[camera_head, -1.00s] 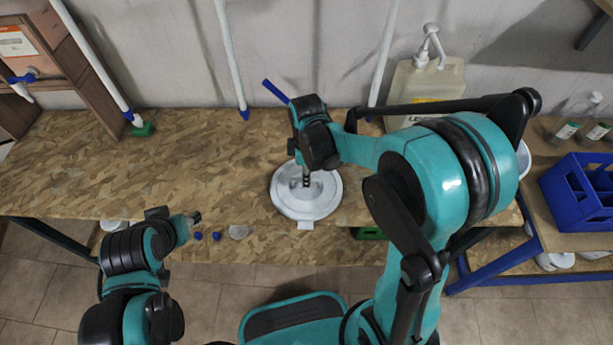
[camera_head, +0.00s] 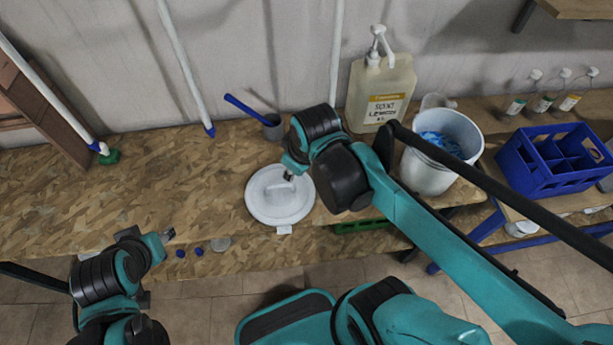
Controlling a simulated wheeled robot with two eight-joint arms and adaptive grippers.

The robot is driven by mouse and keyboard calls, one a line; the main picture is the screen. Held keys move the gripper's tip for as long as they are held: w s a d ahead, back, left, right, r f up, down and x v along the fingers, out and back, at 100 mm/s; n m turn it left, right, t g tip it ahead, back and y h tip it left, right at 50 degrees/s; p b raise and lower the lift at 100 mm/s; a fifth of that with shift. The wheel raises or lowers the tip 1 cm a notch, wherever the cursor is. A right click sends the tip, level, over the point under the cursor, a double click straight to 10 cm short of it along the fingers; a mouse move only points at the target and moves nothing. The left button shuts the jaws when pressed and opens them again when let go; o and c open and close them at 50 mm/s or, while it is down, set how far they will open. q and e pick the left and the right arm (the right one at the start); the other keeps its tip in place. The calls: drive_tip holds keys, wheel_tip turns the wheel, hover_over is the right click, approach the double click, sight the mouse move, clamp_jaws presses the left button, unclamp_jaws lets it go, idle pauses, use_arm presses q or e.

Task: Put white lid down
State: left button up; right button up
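The white lid (camera_head: 279,203) is a round, pale disc with a raised centre. It appears level at the front part of the wood-chip table (camera_head: 80,190); I cannot tell whether it rests on the surface or hangs just above it. My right gripper (camera_head: 289,175) points down at the lid's centre. Its fingertips are small and partly hidden by the wrist, so its grip on the lid is unclear. The white drum (camera_head: 427,172) stands to the right, without a lid, with blue contents showing. My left gripper (camera_head: 168,236) is near the table's front edge, away from the lid.
A pump canister (camera_head: 381,92) stands behind, and a blue-handled brush (camera_head: 247,108) sits in a dark cup (camera_head: 272,127). Blue caps (camera_head: 189,251) lie near the front edge. A blue crate (camera_head: 550,165) is at right. The table left of the lid is largely clear.

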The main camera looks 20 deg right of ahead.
drive_tip(key=shift+s+d+m+t, duration=0.25)
drive_tip(key=shift+s+m+t, duration=0.35)
drive_tip(key=shift+m, duration=0.4)
drive_tip(key=shift+s+d+m+t, duration=0.2)
drive_tip(key=shift+s+m+t, duration=0.2)
drive_tip(key=shift+s+m, duration=0.5)
drive_tip(key=shift+s+d+m+t, duration=0.25)
drive_tip(key=shift+s+m+t, duration=0.3)
drive_tip(key=shift+m, duration=0.55)
drive_tip(key=shift+s, duration=0.1)
